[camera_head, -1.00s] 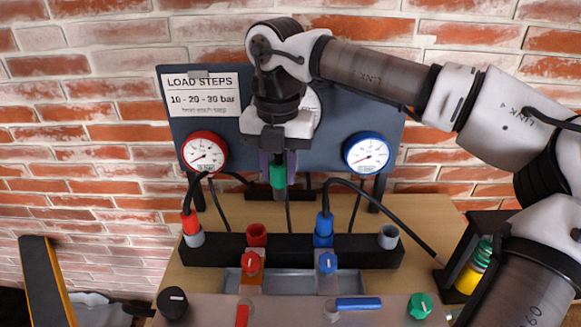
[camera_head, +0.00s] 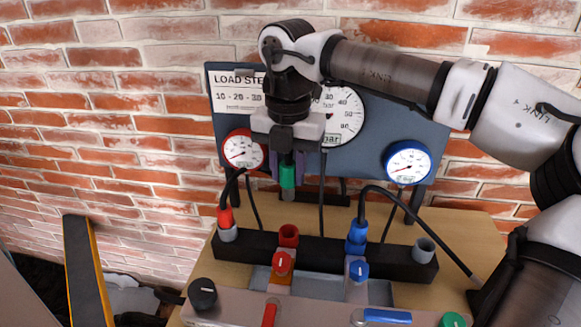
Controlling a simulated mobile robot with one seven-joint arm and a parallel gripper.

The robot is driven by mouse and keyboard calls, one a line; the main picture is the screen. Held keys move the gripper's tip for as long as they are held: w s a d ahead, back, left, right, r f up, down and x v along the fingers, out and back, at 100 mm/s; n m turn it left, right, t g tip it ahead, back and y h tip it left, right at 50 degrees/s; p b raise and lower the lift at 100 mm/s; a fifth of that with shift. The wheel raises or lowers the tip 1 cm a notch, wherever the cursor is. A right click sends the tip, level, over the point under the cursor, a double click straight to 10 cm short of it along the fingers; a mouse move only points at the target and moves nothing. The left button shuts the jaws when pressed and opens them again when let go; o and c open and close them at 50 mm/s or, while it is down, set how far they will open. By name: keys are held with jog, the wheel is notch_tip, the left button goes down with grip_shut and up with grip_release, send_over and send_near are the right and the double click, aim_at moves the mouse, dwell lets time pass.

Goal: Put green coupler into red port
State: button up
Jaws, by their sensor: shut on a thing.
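The green coupler (camera_head: 288,177) hangs upright in my gripper (camera_head: 288,168), its grey tip pointing down. My gripper is shut on it, with a purple finger on each side. The red port (camera_head: 289,234) is an open red socket on the black block (camera_head: 322,252). The coupler is above the red port in the picture and apart from it. How far it is from the port in depth I cannot tell.
A red plug (camera_head: 225,215) sits in a grey socket at the block's left end. A blue plug (camera_head: 357,232) with a black hose stands right of the red port. A grey port (camera_head: 423,249) is at the right end. Red and blue valve knobs stand in front.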

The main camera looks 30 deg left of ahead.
aim_at(288, 198)
jog(key=shift+f, duration=0.1)
jog(key=shift+f+b, duration=2.4)
jog(key=shift+f, duration=0.75)
jog(key=shift+f, duration=0.2)
jog(key=shift+f+b, duration=0.7)
jog(key=shift+f, duration=0.15)
jog(key=shift+f+b, duration=0.45)
jog(key=shift+f, duration=0.15)
jog(key=shift+f+b, duration=0.55)
jog(key=shift+f, duration=0.15)
